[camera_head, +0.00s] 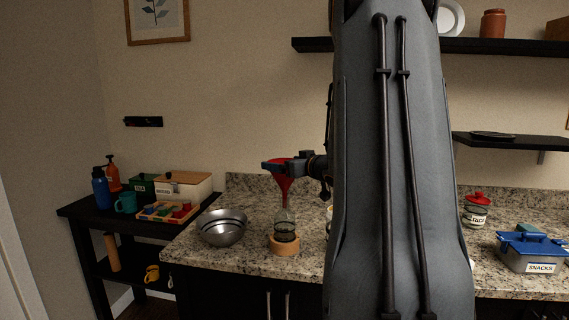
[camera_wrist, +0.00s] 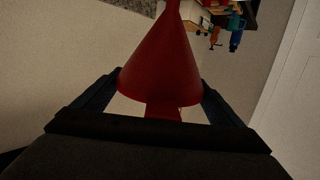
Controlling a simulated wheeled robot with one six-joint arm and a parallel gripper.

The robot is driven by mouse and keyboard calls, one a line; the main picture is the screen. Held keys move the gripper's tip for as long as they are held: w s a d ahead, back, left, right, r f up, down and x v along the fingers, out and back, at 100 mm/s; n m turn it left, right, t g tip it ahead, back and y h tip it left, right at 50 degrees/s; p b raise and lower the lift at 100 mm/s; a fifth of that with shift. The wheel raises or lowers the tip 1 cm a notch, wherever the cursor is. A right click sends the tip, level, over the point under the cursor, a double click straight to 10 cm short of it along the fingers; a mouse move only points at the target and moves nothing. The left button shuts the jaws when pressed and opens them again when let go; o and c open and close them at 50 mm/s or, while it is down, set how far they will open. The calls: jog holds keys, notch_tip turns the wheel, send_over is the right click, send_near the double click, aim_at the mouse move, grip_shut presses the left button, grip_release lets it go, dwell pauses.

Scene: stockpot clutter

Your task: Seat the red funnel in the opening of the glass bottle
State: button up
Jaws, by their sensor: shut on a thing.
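The red funnel (camera_head: 283,181) is held with its wide mouth up and its narrow end down, above the glass bottle. It also fills the middle of the wrist view (camera_wrist: 158,72). My gripper (camera_head: 275,165) is shut on the funnel near its rim. The glass bottle (camera_head: 285,224) stands upright in a round wooden holder (camera_head: 284,246) on the counter.
A metal bowl (camera_head: 222,230) sits left of the bottle on the granite counter (camera_head: 250,265). My arm hides the counter to the right. A rice jar (camera_head: 477,212) and a snacks box (camera_head: 530,253) stand farther right. A dark side table (camera_head: 75,213) with containers is at left.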

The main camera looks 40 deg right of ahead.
jog(key=shift+f+b, duration=0.6)
jog(key=shift+f, duration=0.7)
jog(key=o, duration=0.9)
jog(key=shift+s+a+r+b, duration=0.1)
jog(key=shift+s+r+b, duration=0.15)
jog(key=shift+s, duration=1.05)
jog(key=shift+s+a+r+b, duration=0.15)
jog(key=shift+s+b, duration=0.15)
jog(key=shift+s, duration=0.95)
jog(key=shift+s+a+r+b, duration=0.1)
jog(key=shift+s+r+b, duration=0.15)
jog(key=shift+s, duration=1.05)
